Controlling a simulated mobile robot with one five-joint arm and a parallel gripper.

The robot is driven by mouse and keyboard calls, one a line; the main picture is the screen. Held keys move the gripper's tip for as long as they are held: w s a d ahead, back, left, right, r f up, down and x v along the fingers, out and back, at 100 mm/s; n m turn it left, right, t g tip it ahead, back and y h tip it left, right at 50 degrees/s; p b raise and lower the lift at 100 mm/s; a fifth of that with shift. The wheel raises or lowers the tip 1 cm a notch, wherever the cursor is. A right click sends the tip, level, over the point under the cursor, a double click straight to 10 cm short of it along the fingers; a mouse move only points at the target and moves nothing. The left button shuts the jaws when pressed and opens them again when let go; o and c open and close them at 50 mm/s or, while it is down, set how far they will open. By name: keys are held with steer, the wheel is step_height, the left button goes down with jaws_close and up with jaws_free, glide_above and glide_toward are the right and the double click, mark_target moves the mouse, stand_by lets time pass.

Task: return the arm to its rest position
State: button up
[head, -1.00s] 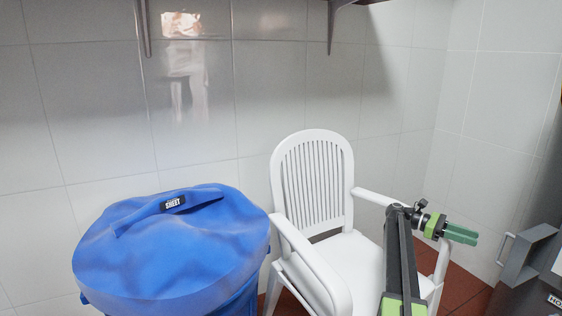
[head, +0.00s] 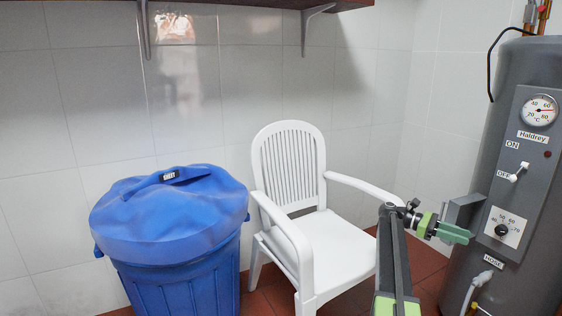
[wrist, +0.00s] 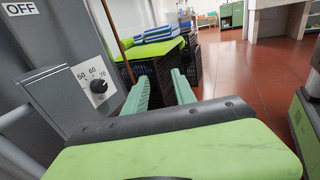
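My gripper (head: 456,235) shows at the right of the head view, at the end of my folded arm, with its green fingers pointing right toward the grey water heater. It overlaps the heater's edge in the picture; I cannot tell how far apart they are. In the wrist view my gripper (wrist: 160,78) has its two green fingers apart with nothing held between them. The lower part of my arm runs out of the bottom of the head view.
The heater (head: 525,130) stands at right with a projecting grey box (head: 463,209). A white chair (head: 335,245) and lidded blue bin (head: 180,280) stand left of my arm. The wrist view shows stacked dark crates (wrist: 182,65) and open red floor (wrist: 235,75).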

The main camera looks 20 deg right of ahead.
steer(key=w+a+f+m+t+y+p, duration=0.1)
steer(key=w+a+f+t, duration=0.3)
steer(key=a, duration=0.6)
steer(key=w+a+f+t+y, duration=0.1)
steer(key=w+a+f+t, duration=0.15)
steer(key=a+f, duration=0.65)
steer(key=w+a+f+m+t+p, duration=0.1)
steer(key=w+a+f+t, duration=0.3)
steer(key=a, duration=0.8)
steer(key=s+a+f+m+t+y, duration=0.2)
steer(key=a+y, duration=0.2)
steer(key=a, duration=1.1)
steer(key=s+a+f+m+t+y, duration=0.2)
steer(key=a+y, duration=0.1)
steer(key=a, duration=1.3)
step_height(320, 180, up, 38)
steer(key=a+p, duration=0.1)
steer(key=p, duration=3.7)
steer(key=shift+a+y+p, duration=0.3)
steer(key=shift+t, duration=0.25)
